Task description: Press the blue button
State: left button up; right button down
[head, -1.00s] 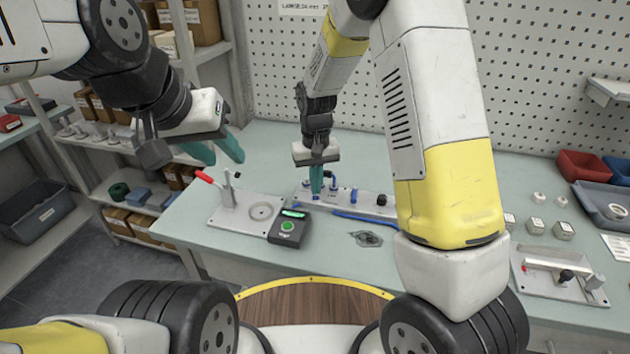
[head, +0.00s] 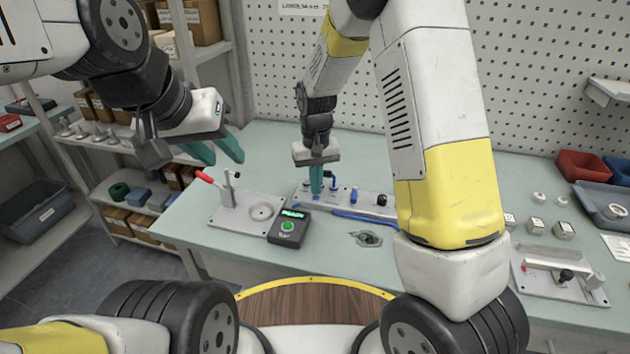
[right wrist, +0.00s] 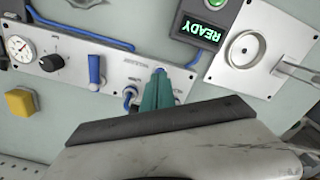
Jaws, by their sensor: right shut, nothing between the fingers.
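The control panel (head: 366,198) is a light strip on the bench with a gauge, knob and blue parts. My right gripper (head: 316,190) points down with its teal fingers closed together, empty, over the panel's left part. A blue button (head: 316,197) shows at its fingertips. In the right wrist view the fingertips (right wrist: 159,76) cover most of that button, with a little blue at their tip; I cannot tell whether it is pressed in. My left gripper (head: 215,152) is open and empty, above the bench's left end.
A black box (head: 289,228) with a green button and a lit display, reading READY in the right wrist view (right wrist: 202,28), stands close by. Left of it is a plate fixture (head: 240,212) with a red-handled lever. A blue lever (right wrist: 95,72) and black knob (right wrist: 52,62) stand on the panel.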

jog(key=shift+f, duration=0.1)
dwell(0.3)
jog(key=shift+f, duration=0.8)
jog(key=shift+r, duration=3.55)
jog(key=shift+r, duration=0.1)
notch_tip(320, 180, up, 9)
jog(key=t+y, duration=0.1)
send_over(316, 198)
jog(key=s+d, duration=0.4)
jog(key=d, duration=0.1)
jog(key=s+d+r+m+t, duration=0.1)
jog(key=s+d+r, duration=0.3)
jog(key=s, duration=0.4)
jog(key=s+d+r+m+t+y, duration=0.1)
jog(key=s+d+r+t, duration=0.2)
jog(key=s, duration=0.6)
notch_tip(316, 198, up, 2)
jog(key=shift+d+r+t, duration=0.15)
jog(key=shift+d+t, duration=0.2)
jog(key=shift+t, duration=0.25)
